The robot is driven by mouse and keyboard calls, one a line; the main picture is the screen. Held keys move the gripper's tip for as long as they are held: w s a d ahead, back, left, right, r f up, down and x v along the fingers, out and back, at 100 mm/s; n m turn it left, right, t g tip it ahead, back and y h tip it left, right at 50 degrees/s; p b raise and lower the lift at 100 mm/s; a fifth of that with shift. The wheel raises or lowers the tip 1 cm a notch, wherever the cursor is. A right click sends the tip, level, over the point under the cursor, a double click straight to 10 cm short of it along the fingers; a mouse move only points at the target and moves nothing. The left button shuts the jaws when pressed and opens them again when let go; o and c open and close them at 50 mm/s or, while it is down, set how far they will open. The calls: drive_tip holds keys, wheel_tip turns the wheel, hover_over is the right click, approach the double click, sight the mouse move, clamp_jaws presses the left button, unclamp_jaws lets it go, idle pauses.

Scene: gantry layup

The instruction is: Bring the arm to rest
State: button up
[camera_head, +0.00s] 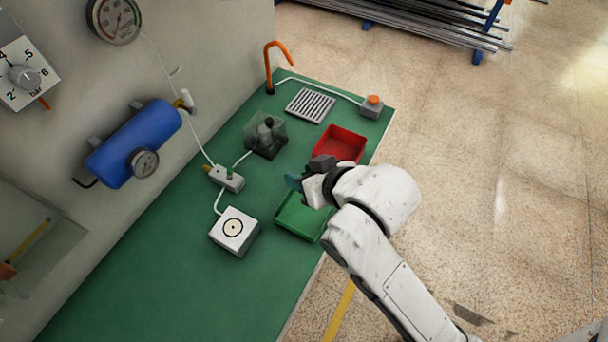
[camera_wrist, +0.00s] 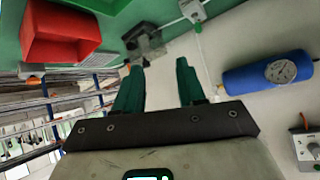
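My white arm reaches in from the lower right in the head view. My gripper (camera_head: 294,182) is over the green bench, above the far edge of the green tray (camera_head: 301,234) and close to the red tray (camera_head: 335,155). In the wrist view, the two teal fingers of my gripper (camera_wrist: 160,72) stand apart with nothing between them. The gripper hides part of the green tray in the head view. The red tray (camera_wrist: 40,45) shows at upper left in the wrist view.
On the green bench (camera_head: 165,260) stand a white box with a round target (camera_head: 235,231), a small valve block (camera_head: 228,179), a clear box with dark pieces (camera_head: 265,135), a grate (camera_head: 311,105) and an orange button box (camera_head: 372,107). A blue tank (camera_head: 133,142) is on the wall.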

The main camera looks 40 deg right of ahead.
idle(0.4)
drive_tip(key=s+d+f+n+g+b, duration=0.1)
drive_tip(key=s+d+f+g+b, duration=0.2)
drive_tip(key=s+f+g, duration=0.6)
drive_tip(key=s+f, duration=0.8)
drive_tip(key=shift+f+n, duration=0.25)
drive_tip(key=shift+n, duration=0.15)
drive_tip(key=shift+s, duration=0.1)
idle(0.6)
